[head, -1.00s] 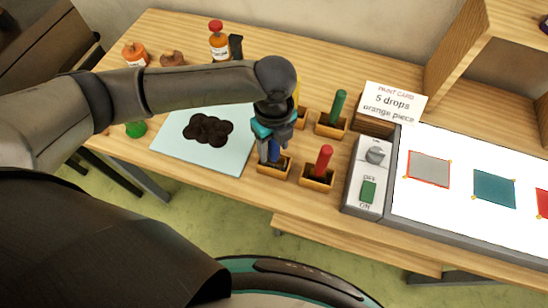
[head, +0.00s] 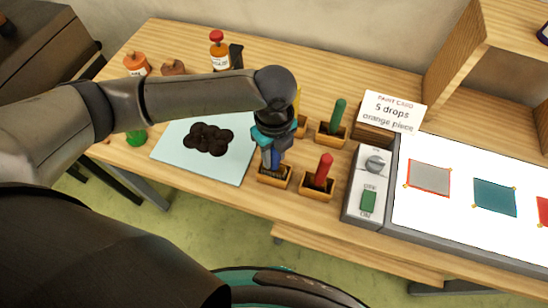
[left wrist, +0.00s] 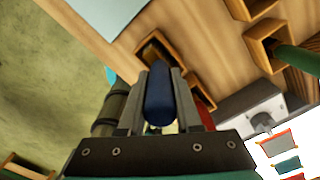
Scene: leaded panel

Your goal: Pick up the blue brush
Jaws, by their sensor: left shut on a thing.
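The blue brush (head: 271,158) is upright between the fingers of my left gripper (head: 270,147), which is shut on its handle. Its dark lower end shows at the small wooden holder (head: 275,181) at the table's front; I cannot tell whether it is fully clear of the holder. In the left wrist view the blue handle (left wrist: 158,97) sits between the two grey fingers (left wrist: 158,78). My right gripper is not in view.
A red brush (head: 323,170) and a green brush (head: 338,117) stand in holders close by. A switch box (head: 368,185) and white panel (head: 440,220) are at right. A pale blue sheet (head: 225,165) with dark blobs lies at left. Bottles (head: 218,55) stand behind.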

